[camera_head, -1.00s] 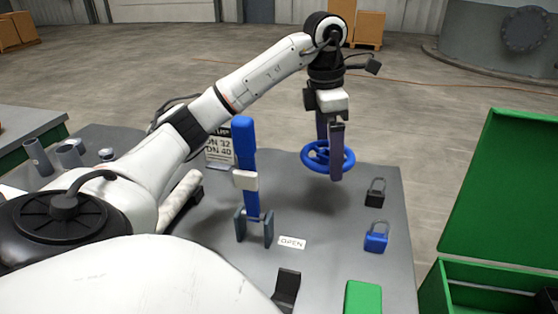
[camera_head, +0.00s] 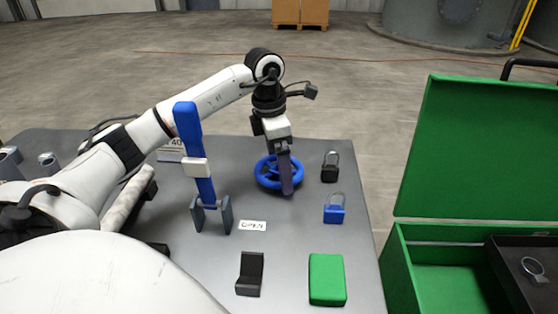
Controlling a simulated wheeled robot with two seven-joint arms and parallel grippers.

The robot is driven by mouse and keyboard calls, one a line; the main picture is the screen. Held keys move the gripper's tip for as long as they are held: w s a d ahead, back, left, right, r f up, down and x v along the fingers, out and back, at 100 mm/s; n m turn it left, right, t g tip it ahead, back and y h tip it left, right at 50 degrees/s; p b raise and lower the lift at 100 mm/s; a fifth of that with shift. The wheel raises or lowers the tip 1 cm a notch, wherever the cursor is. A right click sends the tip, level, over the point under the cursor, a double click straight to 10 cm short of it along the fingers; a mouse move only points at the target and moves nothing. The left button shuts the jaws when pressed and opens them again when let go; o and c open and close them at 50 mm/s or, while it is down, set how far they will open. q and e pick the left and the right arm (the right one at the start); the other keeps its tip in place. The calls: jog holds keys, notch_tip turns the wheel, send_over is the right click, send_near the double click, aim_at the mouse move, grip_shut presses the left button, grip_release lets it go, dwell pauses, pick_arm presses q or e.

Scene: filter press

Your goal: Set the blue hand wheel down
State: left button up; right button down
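The blue hand wheel (camera_head: 262,181) is at the far right part of the grey table (camera_head: 290,235), roughly level. My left gripper (camera_head: 286,178) points down over it, with one dark finger in front of the wheel. The other finger is mostly hidden, and the gripper appears shut on the wheel. The wheel is low, close to the table top; I cannot tell whether it touches. My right gripper is not in view.
A blue lever (camera_head: 196,150) stands upright left of the wheel. A black padlock (camera_head: 330,173) and a blue padlock (camera_head: 334,214) lie to the right. An OPEN label (camera_head: 253,226), a black holder (camera_head: 250,274) and a green block (camera_head: 327,279) are nearer. An open green box (camera_head: 470,150) stands right.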

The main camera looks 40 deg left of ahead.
aim_at(273, 169)
pick_arm(q)
jog(key=shift+f, duration=0.15)
jog(key=o, duration=1)
jog(key=r, duration=0.4)
jog(key=s+r, duration=0.1)
jog(key=r, duration=0.3)
jog(key=r+p, duration=0.1)
jog(key=r, duration=0.3)
jog(key=shift+s+a+r, duration=0.15)
jog(key=shift+a, duration=0.25)
